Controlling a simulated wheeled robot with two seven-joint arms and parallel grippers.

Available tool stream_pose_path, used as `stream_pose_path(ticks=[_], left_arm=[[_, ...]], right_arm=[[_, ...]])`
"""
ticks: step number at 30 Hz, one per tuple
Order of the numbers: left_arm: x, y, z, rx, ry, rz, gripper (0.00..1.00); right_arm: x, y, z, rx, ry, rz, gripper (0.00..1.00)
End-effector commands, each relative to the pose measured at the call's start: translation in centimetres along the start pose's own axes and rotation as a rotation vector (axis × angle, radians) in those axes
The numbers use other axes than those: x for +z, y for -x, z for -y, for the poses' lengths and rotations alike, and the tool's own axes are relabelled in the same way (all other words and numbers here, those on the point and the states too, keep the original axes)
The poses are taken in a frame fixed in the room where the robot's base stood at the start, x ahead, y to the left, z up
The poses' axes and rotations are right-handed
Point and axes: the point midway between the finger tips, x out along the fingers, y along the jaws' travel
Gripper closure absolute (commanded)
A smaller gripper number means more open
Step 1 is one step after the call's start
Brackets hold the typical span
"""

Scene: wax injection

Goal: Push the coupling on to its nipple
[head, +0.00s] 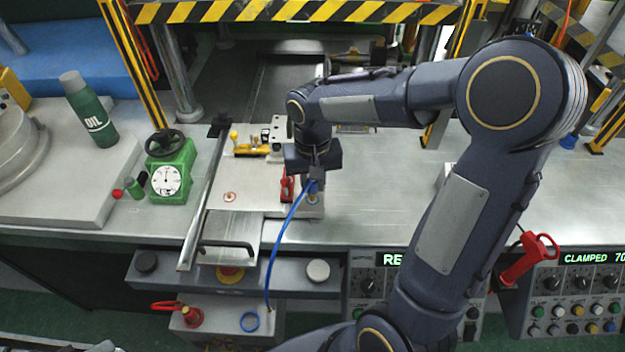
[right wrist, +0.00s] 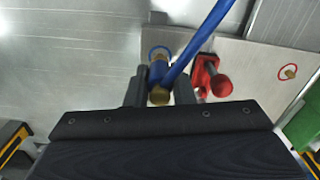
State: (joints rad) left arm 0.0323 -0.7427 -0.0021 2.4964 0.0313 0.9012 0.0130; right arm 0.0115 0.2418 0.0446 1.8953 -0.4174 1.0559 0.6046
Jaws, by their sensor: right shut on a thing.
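My right gripper (head: 315,180) points down over the right edge of the metal plate. It is shut on the blue coupling (right wrist: 158,74), which has a brass end and shows between the two fingers in the right wrist view. A blue hose (head: 288,232) runs from the coupling down to the front of the bench. Just beyond the coupling is a blue ring mark (right wrist: 160,51) with a brass nipple, mostly hidden by the coupling. I cannot tell whether coupling and nipple touch. A second nipple with a red ring (head: 229,197) stands free to the left. My left gripper is not in view.
A red-handled part (head: 287,186) stands close beside the gripper and shows in the right wrist view (right wrist: 212,80). A yellow clamp (head: 250,148) lies behind. A green gauge block (head: 171,172) and an oil bottle (head: 88,108) stand left.

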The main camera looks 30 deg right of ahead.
Motion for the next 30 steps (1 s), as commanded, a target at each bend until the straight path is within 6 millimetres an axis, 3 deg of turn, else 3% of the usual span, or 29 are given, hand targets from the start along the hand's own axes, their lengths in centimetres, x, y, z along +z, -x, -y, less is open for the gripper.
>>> stream_pose_path(ticks=[30], left_arm=[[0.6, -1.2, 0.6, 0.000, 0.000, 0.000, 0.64]], right_arm=[[0.0, -1.9, 0.0, 0.000, 0.001, 0.000, 1.00]])
